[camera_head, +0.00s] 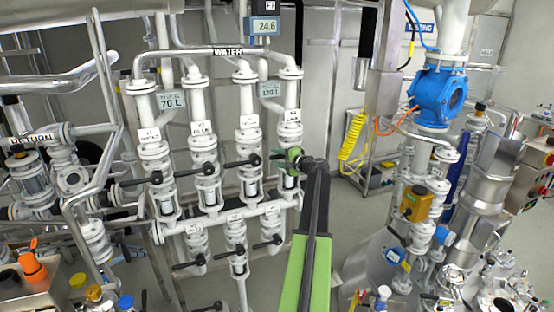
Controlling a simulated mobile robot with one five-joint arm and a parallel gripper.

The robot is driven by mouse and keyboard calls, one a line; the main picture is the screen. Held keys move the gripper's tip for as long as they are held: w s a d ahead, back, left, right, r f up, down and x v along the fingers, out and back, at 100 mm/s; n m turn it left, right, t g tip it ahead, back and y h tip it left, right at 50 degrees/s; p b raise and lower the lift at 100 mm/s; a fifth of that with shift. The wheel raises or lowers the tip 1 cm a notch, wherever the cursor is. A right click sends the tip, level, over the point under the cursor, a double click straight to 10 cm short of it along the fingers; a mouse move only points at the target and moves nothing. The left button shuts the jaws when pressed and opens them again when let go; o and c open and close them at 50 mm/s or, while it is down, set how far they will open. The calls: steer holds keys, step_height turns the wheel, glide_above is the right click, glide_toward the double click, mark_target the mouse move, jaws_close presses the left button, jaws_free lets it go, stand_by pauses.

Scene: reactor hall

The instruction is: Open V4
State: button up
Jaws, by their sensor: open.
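The upper row of the white pipe rack holds several valves with black lever handles and small white labels. The labels are too small to read surely. The rightmost valve (290,135), the likely V4, sits below its label at the right end of this row. A short black lever part (277,157) shows at its left, pointing left.
The other upper levers, such as this one (242,162), stick out leftward. A lower row of valves (236,235) hangs beneath a horizontal pipe. A tank assembly with a blue valve body (437,95) stands at right. Bottles (97,297) stand at lower left.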

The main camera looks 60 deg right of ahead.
steer(key=shift+c, duration=0.2)
jaws_close()
stand_by(1.1)
